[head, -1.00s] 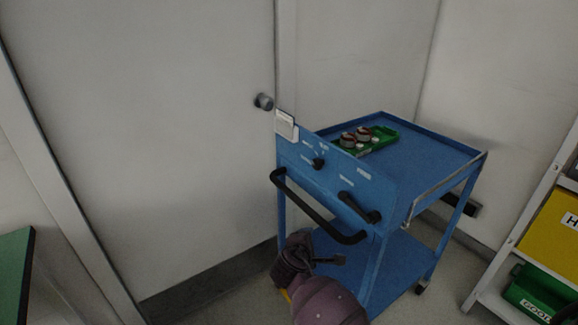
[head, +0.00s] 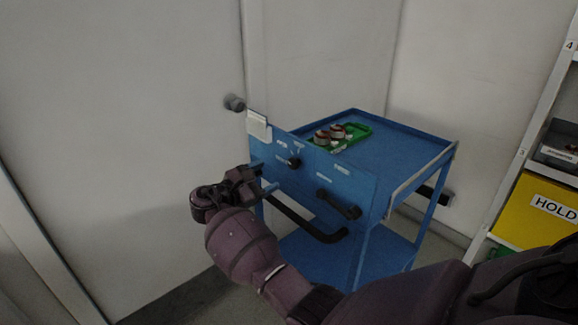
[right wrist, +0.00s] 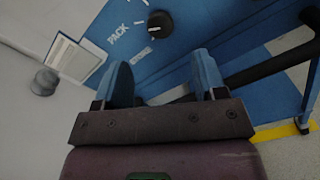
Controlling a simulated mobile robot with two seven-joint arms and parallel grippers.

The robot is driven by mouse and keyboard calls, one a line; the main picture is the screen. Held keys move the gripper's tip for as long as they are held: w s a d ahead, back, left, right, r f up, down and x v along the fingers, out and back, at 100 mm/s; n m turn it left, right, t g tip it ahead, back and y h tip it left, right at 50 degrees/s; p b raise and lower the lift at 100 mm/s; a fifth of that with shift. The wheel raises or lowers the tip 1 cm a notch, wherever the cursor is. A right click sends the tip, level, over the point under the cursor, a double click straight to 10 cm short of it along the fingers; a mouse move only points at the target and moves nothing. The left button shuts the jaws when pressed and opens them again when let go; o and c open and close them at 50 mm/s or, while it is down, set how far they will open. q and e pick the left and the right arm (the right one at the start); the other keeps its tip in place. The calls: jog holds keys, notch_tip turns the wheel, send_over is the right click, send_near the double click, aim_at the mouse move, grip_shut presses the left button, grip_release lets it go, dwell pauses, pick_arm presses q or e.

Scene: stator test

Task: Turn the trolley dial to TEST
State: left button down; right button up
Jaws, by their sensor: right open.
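The trolley (head: 345,205) is blue, with a front panel that carries a small black dial (head: 294,162) with white labels around it. In the right wrist view the dial (right wrist: 160,24) is a black knob with a white pointer mark, and labels reading PACK and STORE lie to its left and below. My right gripper (head: 265,178) is just left of the panel, apart from the dial. In the right wrist view its blue fingers (right wrist: 161,78) are spread with nothing between them, and the dial lies beyond the fingertips. My left gripper is not in view.
A green tray (head: 358,133) with stators sits on top. A door knob (head: 234,103) is left. Shelving with a yellow HOLD bin (head: 535,210) stands right.

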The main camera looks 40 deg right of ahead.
aim_at(291, 165)
jog(key=d, duration=0.9)
jog(key=shift+w+b, duration=0.35)
jog(key=shift+b, duration=0.05)
jog(key=shift+c, duration=0.3)
jog(key=c, duration=0.8)
jog(key=shift+c, duration=0.3)
